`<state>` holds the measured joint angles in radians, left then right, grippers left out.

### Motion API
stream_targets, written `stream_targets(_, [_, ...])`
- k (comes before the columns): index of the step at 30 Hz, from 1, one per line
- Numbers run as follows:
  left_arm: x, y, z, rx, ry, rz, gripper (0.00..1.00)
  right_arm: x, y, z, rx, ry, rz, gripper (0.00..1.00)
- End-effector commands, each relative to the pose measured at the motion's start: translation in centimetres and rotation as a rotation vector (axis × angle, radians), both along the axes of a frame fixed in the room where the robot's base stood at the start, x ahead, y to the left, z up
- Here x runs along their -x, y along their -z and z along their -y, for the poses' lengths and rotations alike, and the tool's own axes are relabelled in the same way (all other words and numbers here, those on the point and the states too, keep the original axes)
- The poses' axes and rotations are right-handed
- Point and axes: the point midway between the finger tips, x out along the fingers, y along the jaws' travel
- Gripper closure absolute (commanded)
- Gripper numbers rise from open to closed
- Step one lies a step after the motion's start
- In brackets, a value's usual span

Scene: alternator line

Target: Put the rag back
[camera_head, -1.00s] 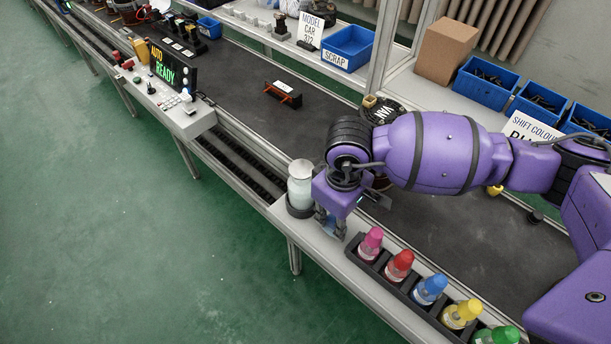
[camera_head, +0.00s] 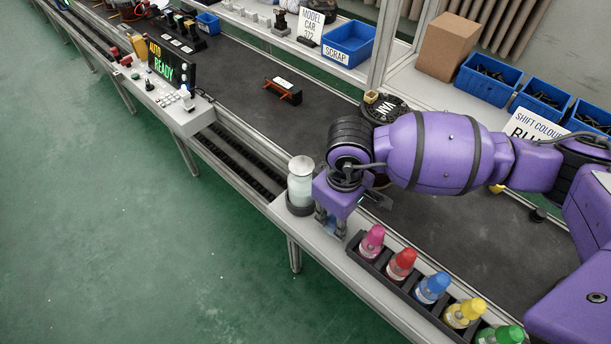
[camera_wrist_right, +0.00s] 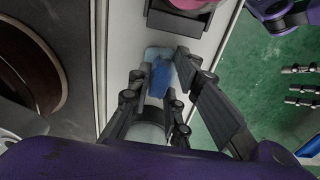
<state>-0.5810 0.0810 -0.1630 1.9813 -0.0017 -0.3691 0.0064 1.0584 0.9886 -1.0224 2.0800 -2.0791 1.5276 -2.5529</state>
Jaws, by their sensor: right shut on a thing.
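My right gripper (camera_head: 330,226) is low over the pale ledge, between the clear jar (camera_head: 300,183) and the pink bottle (camera_head: 372,241). In the right wrist view the right gripper (camera_wrist_right: 168,80) is shut on a blue rag (camera_wrist_right: 160,76) between its fingertips. A lighter blue flat patch shows around the rag on the ledge; I cannot tell whether it is part of the rag. In the head view the fingers and wrist mostly hide the rag.
A dark rack (camera_head: 395,285) of several coloured bottles stands close right of the gripper. The jar is close on the left. Behind lies the dark conveyor (camera_head: 235,75) with an orange-black part (camera_head: 283,89). Green floor is open in front.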

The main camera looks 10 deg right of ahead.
Motion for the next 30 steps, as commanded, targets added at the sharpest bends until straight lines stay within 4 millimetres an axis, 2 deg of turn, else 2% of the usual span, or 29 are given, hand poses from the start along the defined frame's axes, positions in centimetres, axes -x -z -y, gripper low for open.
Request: stream_targets(30, [0.39, 0.56, 0.00, 0.000, 0.000, -0.009, 0.30, 0.02, 0.30, 0.01, 0.000, 0.000, 0.000, 1.00])
